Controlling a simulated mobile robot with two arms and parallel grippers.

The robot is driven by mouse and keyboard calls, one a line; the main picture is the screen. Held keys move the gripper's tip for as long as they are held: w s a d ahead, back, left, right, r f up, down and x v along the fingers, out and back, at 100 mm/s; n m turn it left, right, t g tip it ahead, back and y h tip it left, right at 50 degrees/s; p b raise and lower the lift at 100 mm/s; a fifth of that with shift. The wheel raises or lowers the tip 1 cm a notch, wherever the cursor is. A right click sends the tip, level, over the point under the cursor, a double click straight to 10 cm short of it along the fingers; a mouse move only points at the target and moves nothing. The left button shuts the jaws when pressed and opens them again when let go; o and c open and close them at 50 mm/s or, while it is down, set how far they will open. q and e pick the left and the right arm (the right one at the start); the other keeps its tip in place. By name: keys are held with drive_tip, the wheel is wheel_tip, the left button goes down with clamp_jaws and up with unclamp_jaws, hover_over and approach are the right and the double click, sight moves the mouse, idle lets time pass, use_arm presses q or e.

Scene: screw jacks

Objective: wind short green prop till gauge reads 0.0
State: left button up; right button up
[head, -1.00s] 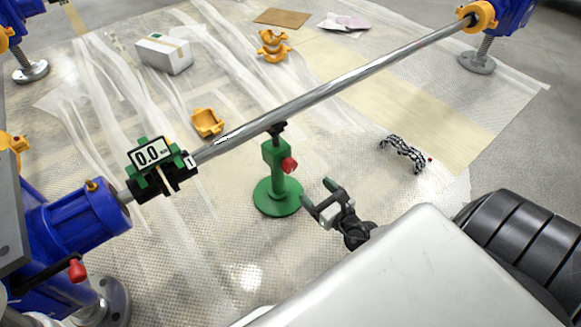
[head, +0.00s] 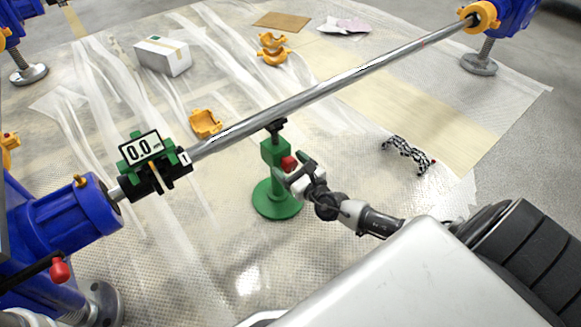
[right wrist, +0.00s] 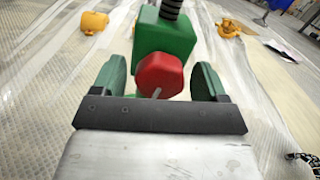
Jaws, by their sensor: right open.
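The short green prop (head: 275,198) stands upright on its round base under the steel bar (head: 330,88). Its dark screw top is at the bar's underside; I cannot tell whether they touch. The prop's red knob (right wrist: 159,75) faces my right gripper and also shows in the head view (head: 288,163). My right gripper (right wrist: 158,80) is open, with one green-padded finger on each side of the knob; I see no clear contact. My left gripper is not in view.
Blue jacks hold the bar at the left (head: 65,222) and the top right (head: 512,15). Yellow half-shells (head: 205,123), a white box (head: 162,55) and a black-and-white chain-like thing (head: 408,152) lie on the sheeted floor around the prop.

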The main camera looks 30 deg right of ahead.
drive_tip(key=c, duration=0.9)
drive_tip(key=shift+f+m+b, duration=0.2)
drive_tip(key=shift+m+b, duration=0.1)
drive_tip(key=shift+b, duration=0.2)
drive_tip(key=shift+m+b, duration=0.3)
drive_tip(key=shift+m, duration=0.1)
drive_tip(key=shift+r, duration=0.15)
drive_tip(key=o, duration=0.9)
